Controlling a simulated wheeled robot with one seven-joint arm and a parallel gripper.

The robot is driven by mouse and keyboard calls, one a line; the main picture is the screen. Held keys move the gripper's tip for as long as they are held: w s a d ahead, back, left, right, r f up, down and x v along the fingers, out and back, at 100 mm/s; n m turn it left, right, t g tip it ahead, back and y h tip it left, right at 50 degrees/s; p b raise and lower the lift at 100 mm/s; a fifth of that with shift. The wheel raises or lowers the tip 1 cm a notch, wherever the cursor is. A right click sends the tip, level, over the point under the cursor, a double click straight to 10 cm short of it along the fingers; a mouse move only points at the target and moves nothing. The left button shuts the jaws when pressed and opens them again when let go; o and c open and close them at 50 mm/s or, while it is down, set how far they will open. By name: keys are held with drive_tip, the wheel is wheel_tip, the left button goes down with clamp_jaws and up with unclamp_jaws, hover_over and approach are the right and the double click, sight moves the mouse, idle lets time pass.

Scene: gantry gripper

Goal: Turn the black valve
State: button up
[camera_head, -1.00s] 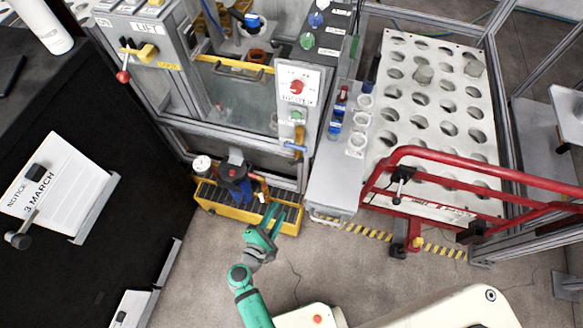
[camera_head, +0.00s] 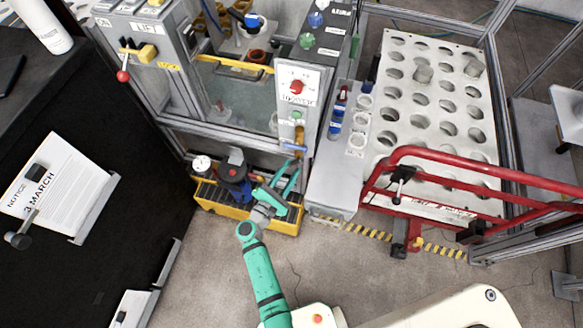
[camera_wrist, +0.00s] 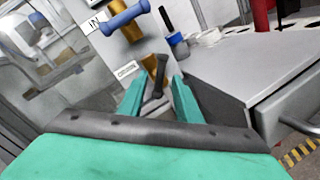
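The black valve (camera_wrist: 158,78) shows in the wrist view as a black lever on a brass pipe, below a blue-handled valve (camera_wrist: 125,17). The lever is tilted, with its lower end lying in the picture between my fingertips. My gripper (camera_wrist: 158,88) is open, with a finger on each side of the lever. I cannot tell how far the lever is from the fingers, and no contact is visible. In the head view my gripper (camera_head: 282,180) is below the blue handle (camera_head: 294,147) at the station's front. I cannot make out the black lever there.
A yellow tray (camera_head: 223,210) with a dark machine stands on the floor left of my gripper. A grey cabinet (camera_head: 333,185) is close on the right, with its handle in the wrist view (camera_wrist: 300,118). A red-railed cart (camera_head: 440,165) is farther right. Floor in front is clear.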

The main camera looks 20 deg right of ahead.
drive_tip(key=shift+x, duration=0.8)
drive_tip(key=shift+c, duration=0.3)
clamp_jaws()
drive_tip(key=shift+m, duration=0.4)
drive_tip(key=m+y, duration=0.1)
drive_tip(key=m, duration=0.2)
drive_tip(key=shift+r, duration=0.1)
drive_tip(key=m, duration=0.2)
drive_tip(key=m+y, duration=0.1)
drive_tip(key=m, duration=0.2)
drive_tip(key=shift+s+d+r+y, duration=0.1)
drive_tip(key=shift+s+y, duration=0.05)
drive_tip(key=shift+y, duration=0.15)
drive_tip(key=shift+m, duration=0.3)
